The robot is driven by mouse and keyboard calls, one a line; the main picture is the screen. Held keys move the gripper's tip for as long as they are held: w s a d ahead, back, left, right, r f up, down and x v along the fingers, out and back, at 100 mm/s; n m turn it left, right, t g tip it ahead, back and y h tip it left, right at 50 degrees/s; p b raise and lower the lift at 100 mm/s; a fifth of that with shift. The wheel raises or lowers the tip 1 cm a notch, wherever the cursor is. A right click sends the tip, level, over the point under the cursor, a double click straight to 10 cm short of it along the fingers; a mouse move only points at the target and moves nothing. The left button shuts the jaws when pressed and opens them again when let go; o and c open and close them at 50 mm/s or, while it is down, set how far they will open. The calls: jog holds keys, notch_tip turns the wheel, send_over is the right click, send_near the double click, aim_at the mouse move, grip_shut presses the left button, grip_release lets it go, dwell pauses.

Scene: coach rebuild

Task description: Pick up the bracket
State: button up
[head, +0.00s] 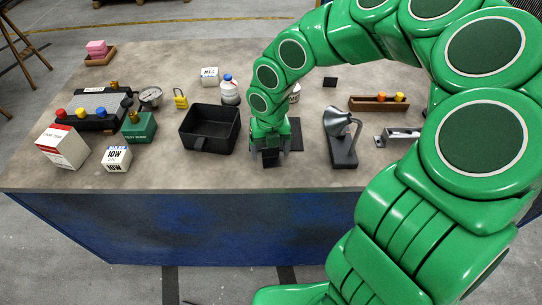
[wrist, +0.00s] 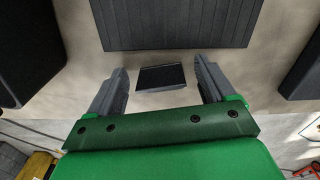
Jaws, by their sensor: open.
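My gripper (head: 269,148) points down over the front middle of the table, its jaws open. In the wrist view the two grey fingers (wrist: 160,82) stand apart, on either side of a small black piece (wrist: 161,76) on the table. The piece shows clear space to each finger. In the head view this black piece (head: 270,158) shows low between the fingers, partly hidden by them. It may be the bracket, but its full shape cannot be told. A grey metal part (head: 402,134) with a flat, angled body lies at the right of the table.
A dark ribbed pad (wrist: 175,22) lies just beyond the black piece. Boxes, bottles and a padlock (head: 180,98) fill the left and back.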

jog(key=c, duration=1.2)
jog(key=shift+r, duration=0.2)
jog(key=shift+r, duration=0.3)
notch_tip(320, 180, up, 3)
jog(key=shift+s+f, duration=0.1)
jog(key=shift+s, duration=0.05)
jog(key=shift+s+d+r, duration=0.65)
jog(key=shift+s+r, duration=0.9)
jog(key=shift+s, duration=0.6)
jog(key=shift+s+d+r, duration=0.6)
jog(key=shift+s+r, duration=0.95)
jog(key=shift+s, duration=0.6)
jog(key=shift+s+d+r, duration=0.65)
jog(key=shift+s+r, duration=0.9)
jog(key=shift+s, duration=0.6)
